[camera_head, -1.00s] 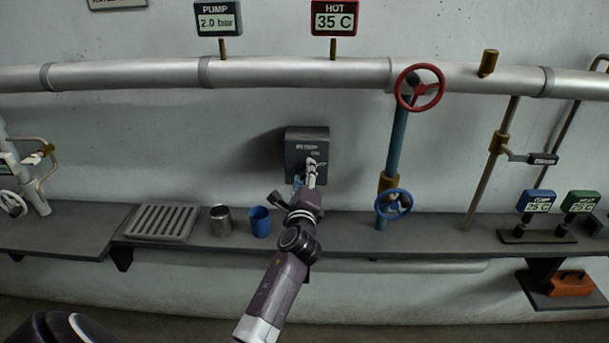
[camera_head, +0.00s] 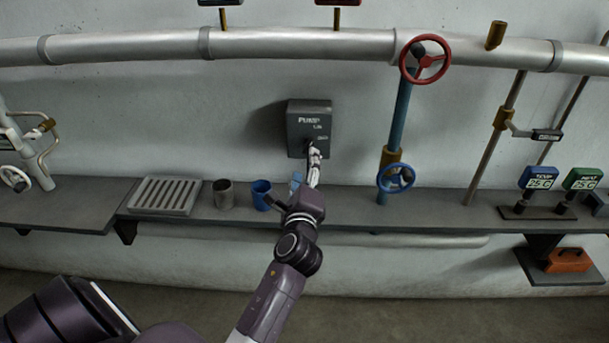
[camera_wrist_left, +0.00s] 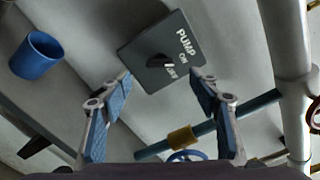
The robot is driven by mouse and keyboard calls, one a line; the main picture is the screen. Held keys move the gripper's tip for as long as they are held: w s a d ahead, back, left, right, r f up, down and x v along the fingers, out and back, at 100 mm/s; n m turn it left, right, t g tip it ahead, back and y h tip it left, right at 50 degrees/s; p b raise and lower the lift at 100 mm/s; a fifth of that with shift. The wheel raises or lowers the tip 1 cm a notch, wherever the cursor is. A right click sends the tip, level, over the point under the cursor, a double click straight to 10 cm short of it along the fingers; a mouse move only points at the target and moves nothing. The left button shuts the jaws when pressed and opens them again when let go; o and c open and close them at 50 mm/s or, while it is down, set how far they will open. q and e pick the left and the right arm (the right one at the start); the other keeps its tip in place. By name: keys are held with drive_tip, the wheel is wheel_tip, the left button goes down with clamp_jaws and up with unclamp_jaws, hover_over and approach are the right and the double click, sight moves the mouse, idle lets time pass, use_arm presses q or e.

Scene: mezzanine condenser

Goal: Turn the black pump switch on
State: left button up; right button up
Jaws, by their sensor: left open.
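The dark grey pump box (camera_head: 309,118) is on the wall above the shelf. It also shows in the left wrist view (camera_wrist_left: 185,38), with the words PUMP, ON and OFF. Its small black switch knob (camera_wrist_left: 158,62) carries a pale mark on the side toward the lettering; I cannot tell its exact setting. My left gripper (camera_head: 314,158) is at the lower edge of the box. In the wrist view the left gripper (camera_wrist_left: 163,84) is open and empty, its two fingers spread apart, with the knob ahead between them. No contact with the knob shows.
A grey cup (camera_head: 223,194) and a blue cup (camera_head: 261,196) stand on the shelf (camera_head: 345,196) left of the gripper, beside a slotted rack (camera_head: 165,195). A blue pipe with a red wheel (camera_head: 425,59) and a blue wheel (camera_head: 395,178) stands to the right.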

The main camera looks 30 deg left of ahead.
use_arm(q)
drive_tip(key=shift+v, duration=1.55)
drive_tip(key=shift+w, duration=0.1)
